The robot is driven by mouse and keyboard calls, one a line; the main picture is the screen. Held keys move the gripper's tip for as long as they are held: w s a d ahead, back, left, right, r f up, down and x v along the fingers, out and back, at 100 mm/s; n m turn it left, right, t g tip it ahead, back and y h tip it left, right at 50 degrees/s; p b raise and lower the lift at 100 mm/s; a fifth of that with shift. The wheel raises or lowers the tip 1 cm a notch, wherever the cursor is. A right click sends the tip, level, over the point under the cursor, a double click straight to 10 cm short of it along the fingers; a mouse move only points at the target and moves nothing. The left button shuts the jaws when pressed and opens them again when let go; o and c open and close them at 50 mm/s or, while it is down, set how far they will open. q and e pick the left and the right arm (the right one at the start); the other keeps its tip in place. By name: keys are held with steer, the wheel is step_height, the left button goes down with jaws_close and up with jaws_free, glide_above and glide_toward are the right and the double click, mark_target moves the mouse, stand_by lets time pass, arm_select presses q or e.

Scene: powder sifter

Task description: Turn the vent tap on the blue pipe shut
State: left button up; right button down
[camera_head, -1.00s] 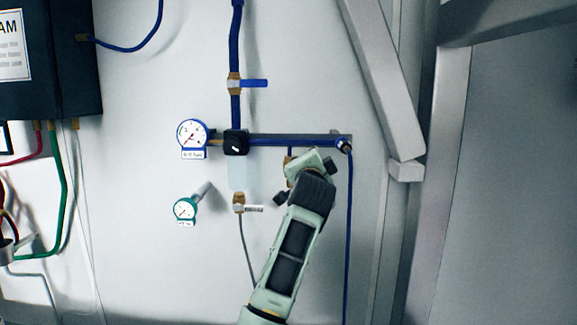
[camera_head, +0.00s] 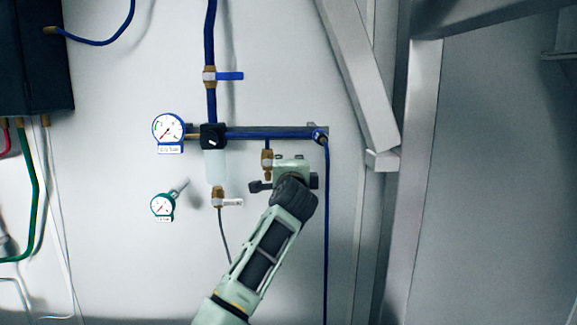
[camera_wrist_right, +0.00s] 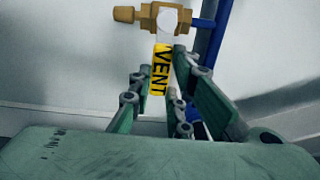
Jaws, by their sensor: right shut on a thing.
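The vent tap (camera_head: 267,160) is a brass valve hanging below the blue pipe (camera_head: 270,134). In the right wrist view its brass body (camera_wrist_right: 160,18) lies across the top of the picture. Its yellow handle (camera_wrist_right: 159,78), marked VENT, stands across the body's axis and runs down between my fingers. My right gripper (camera_wrist_right: 163,68) is shut on this handle. In the head view my right gripper (camera_head: 287,172) is just right of and below the brass body and hides the handle. My left gripper is in no view.
A blue-handled valve (camera_head: 225,76) sits above on the vertical pipe. A white-handled valve (camera_head: 224,202) is left of my gripper. Two gauges (camera_head: 168,131) (camera_head: 163,205) are farther left. A blue hose (camera_head: 326,230) hangs close on the right. Grey metal beams (camera_head: 405,210) stand beyond it.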

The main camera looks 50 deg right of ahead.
steer(key=shift+f, duration=0.2)
steer(key=c, duration=1.8)
jaws_free()
steer(key=shift+o, duration=0.8)
steer(key=shift+r, duration=0.15)
steer(key=shift+s+a, duration=0.1)
steer(key=v, duration=1.1)
steer(key=shift+s+a, duration=0.25)
steer(key=shift+a, duration=0.05)
